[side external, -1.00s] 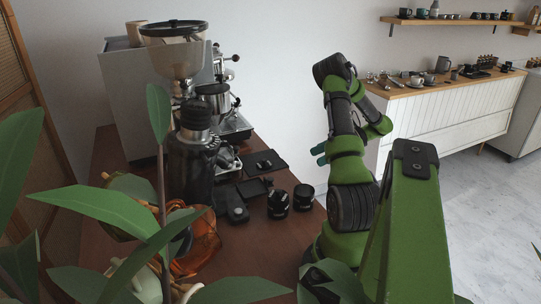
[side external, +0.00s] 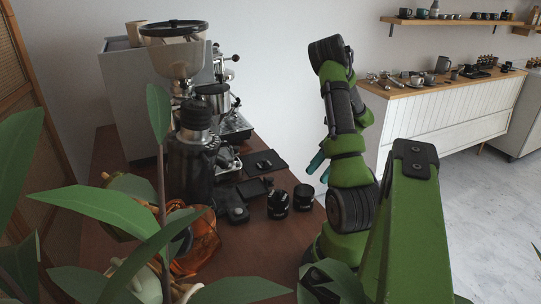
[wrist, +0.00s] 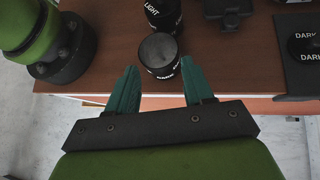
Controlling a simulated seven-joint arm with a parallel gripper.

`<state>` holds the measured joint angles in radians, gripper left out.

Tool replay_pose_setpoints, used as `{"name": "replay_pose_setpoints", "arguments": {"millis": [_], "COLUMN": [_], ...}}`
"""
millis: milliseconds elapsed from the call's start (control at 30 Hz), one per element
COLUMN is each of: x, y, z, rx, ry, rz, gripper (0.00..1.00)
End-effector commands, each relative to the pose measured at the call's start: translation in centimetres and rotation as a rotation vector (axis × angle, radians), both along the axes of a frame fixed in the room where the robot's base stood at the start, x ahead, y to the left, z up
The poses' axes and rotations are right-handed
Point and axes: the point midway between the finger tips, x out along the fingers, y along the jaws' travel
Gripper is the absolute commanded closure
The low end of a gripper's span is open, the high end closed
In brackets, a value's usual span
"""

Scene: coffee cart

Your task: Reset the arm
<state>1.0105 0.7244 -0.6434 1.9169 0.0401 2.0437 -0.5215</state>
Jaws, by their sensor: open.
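My gripper (wrist: 160,90) is open and empty in the wrist view, its two teal fingers spread apart above the front edge of the counter. In the side view its teal fingertips (side external: 316,162) show to the left of my green arm, pointing down. Two black canisters stand on the counter beyond the fingers: the nearer one (wrist: 158,52) with a grey top, the farther one (wrist: 163,12) marked LIGHT. The same canisters (side external: 278,204) (side external: 303,197) stand on the counter left of my arm. Nothing is between the fingers.
A black grinder (side external: 190,150) and an espresso machine (side external: 150,95) stand on the wooden counter (side external: 255,245). A black tray (side external: 264,163) lies behind the canisters. Plant leaves (side external: 110,210) cover the lower left foreground. The space above the canisters is clear.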

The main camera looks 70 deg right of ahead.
Motion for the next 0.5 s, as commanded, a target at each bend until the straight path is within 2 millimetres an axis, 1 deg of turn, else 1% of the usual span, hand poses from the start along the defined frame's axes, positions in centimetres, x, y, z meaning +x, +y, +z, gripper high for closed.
{"name": "replay_pose_setpoints", "arguments": {"millis": [33, 167, 267, 400, 467, 500], "x": [1.3, 4.2, 6.6, 9.9, 11.2, 12.0], "y": [1.2, 4.2, 6.7, 10.3, 12.1, 13.3], "z": [0.8, 2.3, 3.7, 5.9, 7.0, 7.8], "rx": [-0.055, -0.229, -0.395, -0.643, -0.754, -0.826], "ry": [-0.006, -0.016, -0.052, -0.145, -0.201, -0.244], "rz": [0.091, 0.329, 0.511, 0.736, 0.823, 0.876], "gripper": [0.48, 0.48, 0.48, 0.48, 0.48, 0.48]}}
